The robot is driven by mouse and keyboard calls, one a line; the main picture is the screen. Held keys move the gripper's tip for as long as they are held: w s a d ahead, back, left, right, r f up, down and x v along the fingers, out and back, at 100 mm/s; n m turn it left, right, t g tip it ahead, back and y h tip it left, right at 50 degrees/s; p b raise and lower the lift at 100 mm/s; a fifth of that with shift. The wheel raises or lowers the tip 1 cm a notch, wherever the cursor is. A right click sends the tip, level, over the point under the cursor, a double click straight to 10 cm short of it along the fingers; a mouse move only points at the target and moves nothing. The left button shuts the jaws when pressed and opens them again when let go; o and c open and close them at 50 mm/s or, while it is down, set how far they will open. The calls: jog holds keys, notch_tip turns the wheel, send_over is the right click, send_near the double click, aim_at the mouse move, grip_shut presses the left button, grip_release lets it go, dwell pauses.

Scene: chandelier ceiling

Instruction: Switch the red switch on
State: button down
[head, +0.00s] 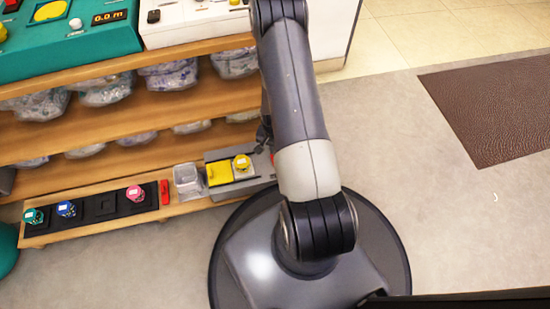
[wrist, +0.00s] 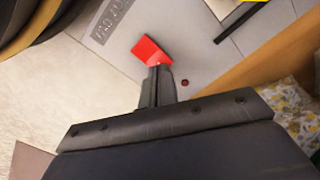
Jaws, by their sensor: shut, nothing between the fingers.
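The red switch (wrist: 149,50) is a flat red lever on a grey panel (wrist: 190,25), and it shows in the wrist view just beyond my fingertips. My gripper (wrist: 160,72) is shut and empty, with its tips at the switch's near end. I cannot tell whether they touch it. A small dark red round spot (wrist: 185,83) sits on the panel to the right of the fingers. In the head view the grey unit (head: 222,155) stands at the right end of the low shelf, and my arm covers part of it. A bit of red (head: 273,159) shows beside the arm.
The unit carries a yellow block and a yellow-topped knob (head: 242,162). Left of it are a clear container (head: 187,180) and a black strip (head: 105,205) with coloured knobs. Shelves with bagged goods (head: 170,75) rise behind. Open floor (head: 440,220) lies to the right.

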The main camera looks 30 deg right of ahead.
jog(key=shift+f+b, duration=0.65)
jog(key=shift+f, duration=0.15)
jog(key=shift+r, duration=0.2)
jog(key=shift+r+p, duration=2.35)
jog(key=shift+r, duration=1.05)
jog(key=shift+f, duration=0.1)
notch_tip(320, 180, down, 7)
jog(key=b, duration=0.4)
jog(key=shift+b, duration=0.4)
jog(key=shift+r, duration=0.25)
